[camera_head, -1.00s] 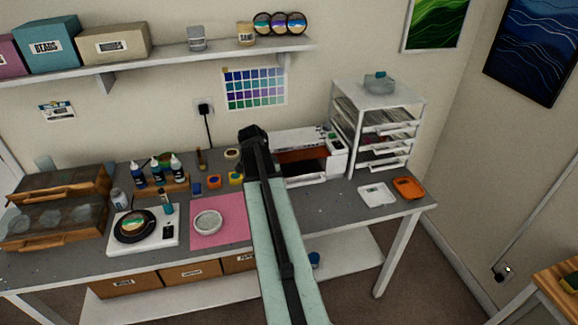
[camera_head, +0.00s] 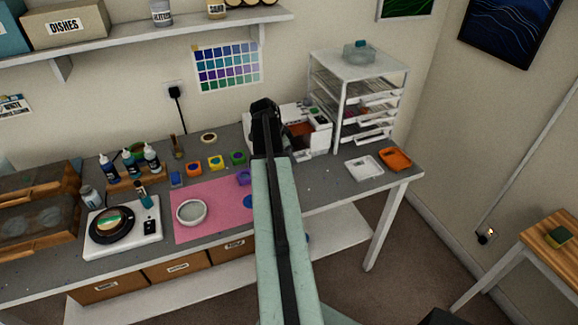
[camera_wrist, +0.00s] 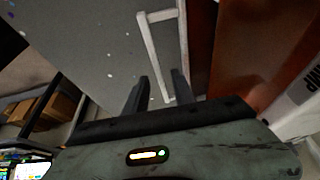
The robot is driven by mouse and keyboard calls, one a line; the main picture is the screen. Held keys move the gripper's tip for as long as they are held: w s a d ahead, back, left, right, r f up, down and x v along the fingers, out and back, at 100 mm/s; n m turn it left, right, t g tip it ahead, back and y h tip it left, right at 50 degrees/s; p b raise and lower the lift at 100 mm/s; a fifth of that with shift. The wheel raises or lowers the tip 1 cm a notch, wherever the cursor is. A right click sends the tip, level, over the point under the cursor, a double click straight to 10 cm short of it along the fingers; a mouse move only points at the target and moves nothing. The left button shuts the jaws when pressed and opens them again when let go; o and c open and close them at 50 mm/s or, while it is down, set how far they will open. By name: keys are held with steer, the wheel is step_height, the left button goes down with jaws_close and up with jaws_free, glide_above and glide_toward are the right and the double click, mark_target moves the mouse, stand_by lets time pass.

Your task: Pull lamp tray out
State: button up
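The lamp (camera_head: 318,138) is a white box at the back right of the bench, partly hidden behind my arm. In the wrist view its reddish-brown panel (camera_wrist: 265,40) fills the upper right, with white housing at the right edge. A thin white handle frame (camera_wrist: 152,48), apparently the tray's, stands out from the lamp over the grey bench. My gripper (camera_wrist: 160,85) is open, its two dark fingers apart. The near end of the handle's long bar appears between them; contact cannot be told. The tray's inside is not visible. In the head view the fingers are hidden.
A white drawer rack (camera_head: 373,62) stands right of the lamp.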

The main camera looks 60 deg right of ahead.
steer(key=shift+d+f, duration=0.15)
steer(key=shift+f, duration=0.4)
steer(key=shift+s+r, duration=0.1)
steer(key=shift+r, duration=0.05)
jaws_close()
stand_by(0.9)
